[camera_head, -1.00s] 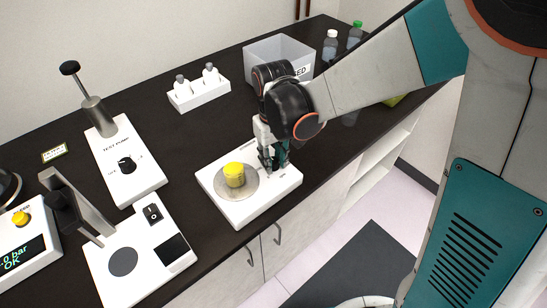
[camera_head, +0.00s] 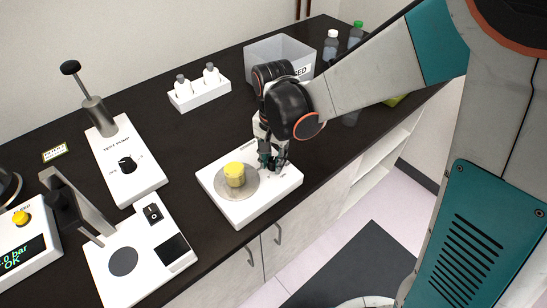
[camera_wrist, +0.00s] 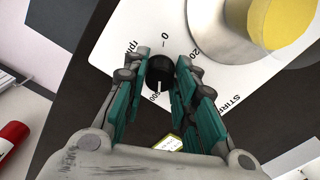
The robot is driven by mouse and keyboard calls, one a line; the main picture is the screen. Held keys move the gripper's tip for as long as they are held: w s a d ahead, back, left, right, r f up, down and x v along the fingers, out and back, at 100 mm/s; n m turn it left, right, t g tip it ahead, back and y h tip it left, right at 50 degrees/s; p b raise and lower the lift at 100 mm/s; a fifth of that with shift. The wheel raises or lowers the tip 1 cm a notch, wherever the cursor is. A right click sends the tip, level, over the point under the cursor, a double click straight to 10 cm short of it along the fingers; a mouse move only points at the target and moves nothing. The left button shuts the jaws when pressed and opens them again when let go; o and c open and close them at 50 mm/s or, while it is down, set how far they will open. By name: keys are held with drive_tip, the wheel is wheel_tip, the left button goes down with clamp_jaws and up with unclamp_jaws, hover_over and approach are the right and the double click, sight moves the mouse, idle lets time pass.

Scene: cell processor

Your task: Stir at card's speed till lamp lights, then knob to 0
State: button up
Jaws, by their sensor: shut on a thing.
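The white stirrer (camera_head: 241,212) stands near the counter's front edge. A yellow vessel (camera_head: 234,175) sits on its round grey plate (camera_head: 250,190). The knob's white mark points down in that view, close to a printed number that looks like 600 or 800, away from the 0. A small framed card (camera_head: 55,153) lies at the far left; its writing is too small to read. I cannot make out a lamp.
A test pump (camera_head: 125,165) and another white device (camera_head: 140,262) stand left of the stirrer. A white rack (camera_head: 199,95) with small bottles, a grey bin (camera_head: 270,50) and capped bottles (camera_head: 331,45) are behind. A yellow-green item (camera_wrist: 168,143) shows below the knob in the wrist view.

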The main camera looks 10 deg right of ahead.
drive_tip(key=m, duration=0.6)
drive_tip(key=shift+m, duration=0.3)
drive_tip(key=m, duration=0.6)
drive_tip(key=shift+m, duration=0.4)
drive_tip(key=o, duration=1.1)
drive_tip(key=shift+c, duration=0.2)
drive_tip(key=shift+n, duration=0.3)
